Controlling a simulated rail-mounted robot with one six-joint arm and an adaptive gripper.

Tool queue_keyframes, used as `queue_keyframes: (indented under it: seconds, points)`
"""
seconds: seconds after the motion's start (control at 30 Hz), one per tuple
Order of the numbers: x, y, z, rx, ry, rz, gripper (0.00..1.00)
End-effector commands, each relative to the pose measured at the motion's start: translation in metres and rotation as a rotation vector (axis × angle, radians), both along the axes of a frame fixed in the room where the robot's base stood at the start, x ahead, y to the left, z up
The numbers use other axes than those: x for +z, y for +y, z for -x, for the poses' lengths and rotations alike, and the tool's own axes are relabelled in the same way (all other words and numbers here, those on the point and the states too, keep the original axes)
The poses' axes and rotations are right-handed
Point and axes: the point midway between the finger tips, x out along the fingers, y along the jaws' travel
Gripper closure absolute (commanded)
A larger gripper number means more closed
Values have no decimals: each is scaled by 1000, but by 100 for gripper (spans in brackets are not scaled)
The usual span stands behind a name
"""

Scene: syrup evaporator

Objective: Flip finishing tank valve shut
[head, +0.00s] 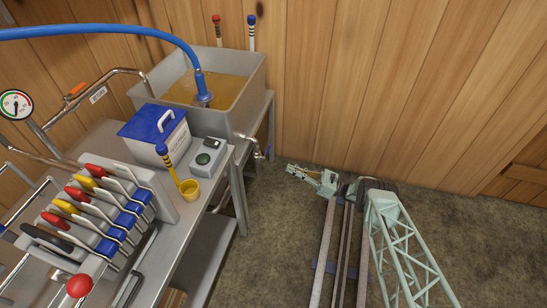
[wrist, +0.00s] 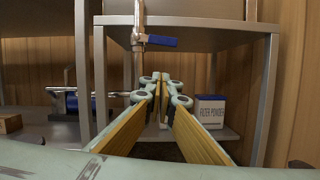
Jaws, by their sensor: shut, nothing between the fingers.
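The finishing tank (head: 240,110) is a grey metal vat of amber liquid against the back wall. Its valve (head: 256,146) sticks out low on the side, with a blue lever (head: 267,150). In the wrist view the valve (wrist: 139,39) hangs below a metal surface, and its blue lever (wrist: 162,41) points right, roughly level. My gripper (head: 290,169) is right of and below the valve in the head view, apart from it. In the wrist view my gripper (wrist: 161,78) is shut and empty, its fingertips below the lever and not touching it.
A blue hose (head: 190,50) runs into the tank. A blue-lidded box (head: 155,133), a yellow cup (head: 189,188) and a switch box (head: 208,156) stand on the bench. A filter powder box (wrist: 210,111) sits on the lower shelf. Stand legs (wrist: 262,100) flank my gripper.

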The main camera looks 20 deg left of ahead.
Motion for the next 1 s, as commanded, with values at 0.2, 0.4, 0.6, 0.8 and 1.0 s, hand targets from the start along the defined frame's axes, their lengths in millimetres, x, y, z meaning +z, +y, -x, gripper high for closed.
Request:
queue_keyframes:
  seconds: [0.2, 0.4, 0.6, 0.8, 1.0]
  points:
    - [1, 2, 0, 0, 1, 0, 100]
    - [3, 13, 1, 1, 2, 0, 100]
    - [8, 33, 1, 2, 2, 1, 100]
    - [13, 58, 2, 3, 1, 1, 100]
    - [20, 84, 3, 2, 0, 0, 100]
